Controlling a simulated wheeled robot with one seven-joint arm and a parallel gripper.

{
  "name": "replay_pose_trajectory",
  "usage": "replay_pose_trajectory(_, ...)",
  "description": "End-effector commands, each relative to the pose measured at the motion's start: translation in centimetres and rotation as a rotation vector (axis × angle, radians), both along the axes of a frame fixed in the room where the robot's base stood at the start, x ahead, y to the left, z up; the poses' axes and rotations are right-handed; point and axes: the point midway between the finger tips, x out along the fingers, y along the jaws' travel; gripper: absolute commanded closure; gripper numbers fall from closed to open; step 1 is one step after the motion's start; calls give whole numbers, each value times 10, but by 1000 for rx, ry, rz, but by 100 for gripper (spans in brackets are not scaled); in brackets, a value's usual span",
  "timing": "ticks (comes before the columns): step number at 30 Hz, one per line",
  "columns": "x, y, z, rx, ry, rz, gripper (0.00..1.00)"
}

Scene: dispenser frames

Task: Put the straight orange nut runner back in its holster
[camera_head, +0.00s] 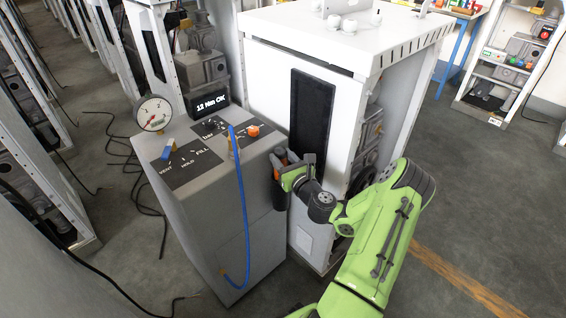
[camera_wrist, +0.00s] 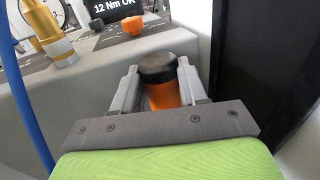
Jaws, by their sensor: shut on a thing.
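The straight orange nut runner (camera_wrist: 165,95) is upright between the two grey fingers of my gripper (camera_wrist: 158,84) in the wrist view, with its black rounded cap facing the camera. My gripper is shut on its orange body. In the head view my gripper (camera_head: 286,166) is at the right side of the grey test console, and a little of the orange tool shows at the fingers. A dark holster-like shape (camera_head: 279,195) shows just below the fingers against the console side. I cannot tell how far the tool is in it; its lower end is hidden.
The grey console (camera_head: 215,215) carries a dial gauge (camera_head: 153,114), a "12 Nm OK" display (camera_head: 211,103), an orange knob (camera_head: 253,131) and a blue hose (camera_head: 243,200). A white cabinet (camera_head: 268,75) with a black panel stands close behind my gripper. Floor is open at right.

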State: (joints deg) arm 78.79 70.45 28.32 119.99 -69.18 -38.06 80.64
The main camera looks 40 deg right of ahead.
Motion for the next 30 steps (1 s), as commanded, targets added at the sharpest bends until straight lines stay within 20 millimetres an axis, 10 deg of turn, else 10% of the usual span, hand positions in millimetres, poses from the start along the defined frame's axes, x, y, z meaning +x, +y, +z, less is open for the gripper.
replay_pose_trajectory(6, -1, 0, -3, 1, 10, -1, 32)
replay_pose_trajectory(16, -7, 1, -3, 4, 9, -1, 32)
replay_pose_trajectory(30, -110, 25, -1, 6, 9, -3, 32)
